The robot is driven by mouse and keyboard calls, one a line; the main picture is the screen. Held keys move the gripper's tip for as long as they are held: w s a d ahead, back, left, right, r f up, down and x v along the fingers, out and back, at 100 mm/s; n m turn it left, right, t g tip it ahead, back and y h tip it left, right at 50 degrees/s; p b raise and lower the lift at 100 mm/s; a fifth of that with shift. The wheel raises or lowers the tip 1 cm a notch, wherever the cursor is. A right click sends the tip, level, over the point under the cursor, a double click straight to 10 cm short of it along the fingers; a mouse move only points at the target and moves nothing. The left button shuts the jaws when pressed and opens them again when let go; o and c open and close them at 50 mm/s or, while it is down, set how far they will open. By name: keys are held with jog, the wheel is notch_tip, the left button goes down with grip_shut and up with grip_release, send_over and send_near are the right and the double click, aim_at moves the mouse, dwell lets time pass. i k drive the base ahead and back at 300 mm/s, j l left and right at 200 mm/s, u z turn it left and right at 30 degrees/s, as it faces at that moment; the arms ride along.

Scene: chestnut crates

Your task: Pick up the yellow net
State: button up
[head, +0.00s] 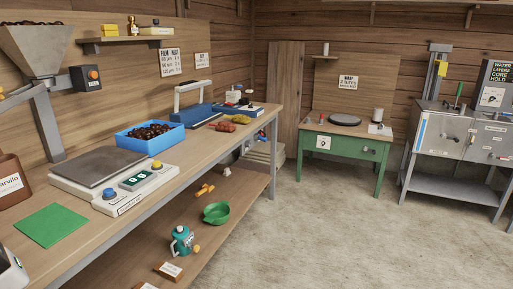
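Two small net-like bundles lie on the long wooden workbench (165,207), to the right of the blue crate. The blue crate (150,146) holds dark brown chestnuts. My gripper is not in view.
A scale (115,178) and green mat (51,225) occupy the near bench. A blue device (192,113) stands behind the bundles. The floor (335,230) right of the bench is clear.

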aim_at(242, 119)
jog(key=i+u, duration=0.15)
jog(key=i, duration=0.4)
jog(key=i+l+u, duration=0.15)
jog(key=i, duration=0.4)
